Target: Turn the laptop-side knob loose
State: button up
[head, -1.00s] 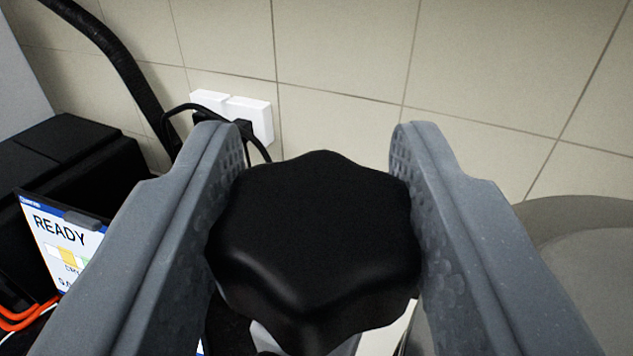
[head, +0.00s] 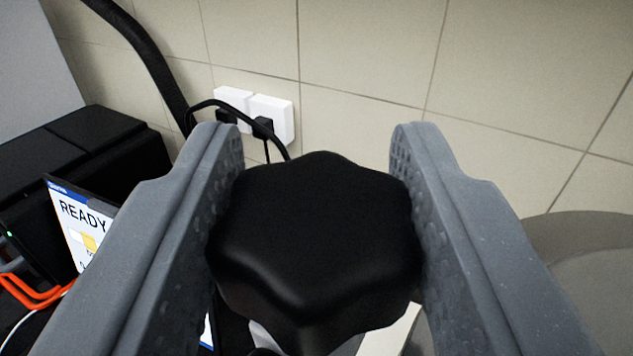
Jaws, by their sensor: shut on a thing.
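A black lobed knob (head: 315,245) fills the middle of the head view. My gripper (head: 315,150) has its two grey fingers on either side of the knob and is shut on it. The inner finger pads press the knob's left and right sides. The knob's underside and whatever it is fixed to are mostly hidden; a bit of pale surface shows below it. At the left, a screen (head: 75,222) reading "READY" is partly hidden behind my left finger.
A black box (head: 95,150) stands behind the screen. Orange cable (head: 38,294) lies at the lower left. A thick black hose (head: 150,62) and wall sockets (head: 270,115) with plugs are at the tiled wall. A rounded grey-beige body (head: 590,260) stands at the right.

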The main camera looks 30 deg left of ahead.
jog(key=o, duration=1)
jog(key=shift+w+f, duration=0.1)
jog(key=shift+w, duration=0.05)
jog(key=p+v, duration=0.1)
jog(key=v, duration=1.3)
